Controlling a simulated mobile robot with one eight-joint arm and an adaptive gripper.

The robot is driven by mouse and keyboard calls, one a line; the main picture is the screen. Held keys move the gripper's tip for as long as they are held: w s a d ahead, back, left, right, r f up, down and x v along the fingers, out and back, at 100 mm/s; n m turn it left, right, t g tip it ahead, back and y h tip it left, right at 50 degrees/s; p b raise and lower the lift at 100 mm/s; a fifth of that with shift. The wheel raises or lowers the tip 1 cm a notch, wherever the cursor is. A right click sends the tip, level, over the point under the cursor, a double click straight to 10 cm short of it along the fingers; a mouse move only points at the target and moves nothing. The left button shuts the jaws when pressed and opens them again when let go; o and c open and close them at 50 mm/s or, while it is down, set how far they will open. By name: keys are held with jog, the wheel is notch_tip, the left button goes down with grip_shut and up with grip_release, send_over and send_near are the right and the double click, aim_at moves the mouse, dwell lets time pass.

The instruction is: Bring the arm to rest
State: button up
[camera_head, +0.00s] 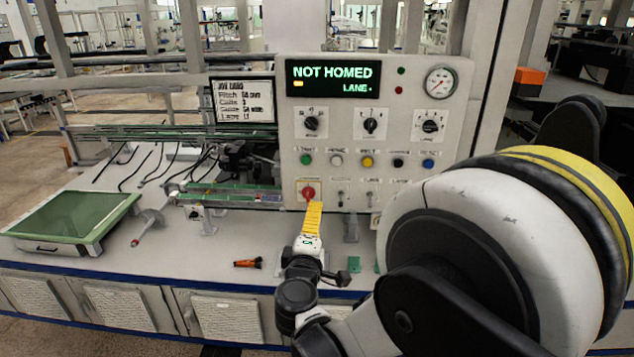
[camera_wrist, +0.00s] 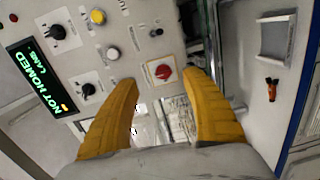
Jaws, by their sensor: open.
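My arm reaches from the right foreground of the head view toward a grey control panel (camera_head: 370,110). My gripper (camera_head: 316,206) has yellow fingers and is close in front of the panel's lower left, near a red button (camera_head: 308,192). In the wrist view my gripper (camera_wrist: 161,79) is open, its two fingers apart. The red button (camera_wrist: 163,73) shows between the fingertips, with nothing held. I cannot tell whether a fingertip touches the panel. The display (camera_head: 332,77) reads "NOT HOMED" and "LANE".
Knobs, coloured buttons and a gauge (camera_head: 440,83) are on the panel. A white bench (camera_head: 200,255) lies below, with a green-topped tray (camera_head: 70,217) at left and an orange-black tool (camera_head: 248,263) near the front edge. A job card screen (camera_head: 244,101) stands left of the panel.

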jog(key=s+d+r+m+g+h, duration=0.1)
jog(key=s+d+m+g, duration=0.3)
jog(key=d, duration=0.6)
jog(key=s+d+r+m+g+h, duration=0.15)
jog(key=s+d+m, duration=0.35)
jog(key=d, duration=0.6)
jog(key=s+d+f+m+g+y, duration=0.1)
jog(key=s+f+m+g, duration=0.1)
jog(key=s, duration=0.7)
jog(key=s+d+f+m+g+y, duration=0.1)
jog(key=s+m, duration=0.4)
jog(key=s, duration=0.5)
jog(key=shift+d+f+m+g+y, duration=0.35)
jog(key=shift+d+g+y, duration=0.2)
jog(key=shift+g+y, duration=0.3)
